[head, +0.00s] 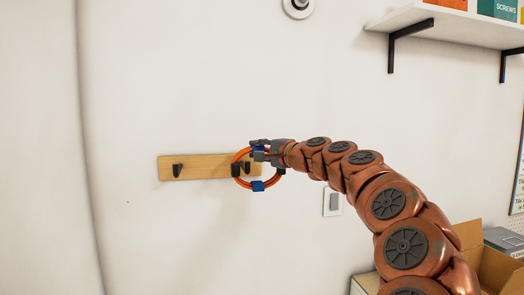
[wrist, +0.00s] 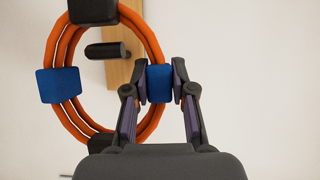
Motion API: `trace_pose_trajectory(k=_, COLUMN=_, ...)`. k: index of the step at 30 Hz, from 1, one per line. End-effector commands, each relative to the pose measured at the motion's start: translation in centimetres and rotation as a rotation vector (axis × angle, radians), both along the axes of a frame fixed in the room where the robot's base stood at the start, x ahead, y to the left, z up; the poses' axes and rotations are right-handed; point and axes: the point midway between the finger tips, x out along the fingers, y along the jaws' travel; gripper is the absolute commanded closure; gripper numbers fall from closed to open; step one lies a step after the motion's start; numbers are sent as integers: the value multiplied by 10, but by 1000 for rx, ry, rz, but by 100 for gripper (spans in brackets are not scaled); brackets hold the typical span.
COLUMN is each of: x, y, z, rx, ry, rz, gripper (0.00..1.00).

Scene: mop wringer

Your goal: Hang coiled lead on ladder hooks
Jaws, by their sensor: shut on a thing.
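The coiled lead (head: 241,181) is an orange ring of cable with blue and black bands. It also shows in the wrist view (wrist: 55,48), upright in front of the wall. My gripper (head: 268,152) is shut on a blue band at the coil's right side, also seen in the wrist view (wrist: 159,84). The wooden hook board (head: 208,167) is on the wall. Its left dark hook (head: 177,170) is bare. A dark hook (wrist: 107,50) appears inside the ring opening in the wrist view. Whether the coil touches or rests on that hook cannot be told.
A light switch (head: 333,202) is on the wall below my arm. A white shelf (head: 455,27) with black brackets is at upper right. A cardboard box (head: 494,262) stands at lower right. The wall left of the board is clear.

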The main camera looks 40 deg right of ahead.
Motion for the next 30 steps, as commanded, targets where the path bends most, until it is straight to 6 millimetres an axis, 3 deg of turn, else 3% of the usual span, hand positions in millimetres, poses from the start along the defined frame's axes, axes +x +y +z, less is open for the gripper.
trace_pose_trajectory(k=17, x=42, y=-20, z=0, rx=0, ry=1, rz=-3, gripper=100)
trace_pose_trajectory(k=30, x=42, y=-20, z=-33, rx=0, ry=-1, rz=0, gripper=100)
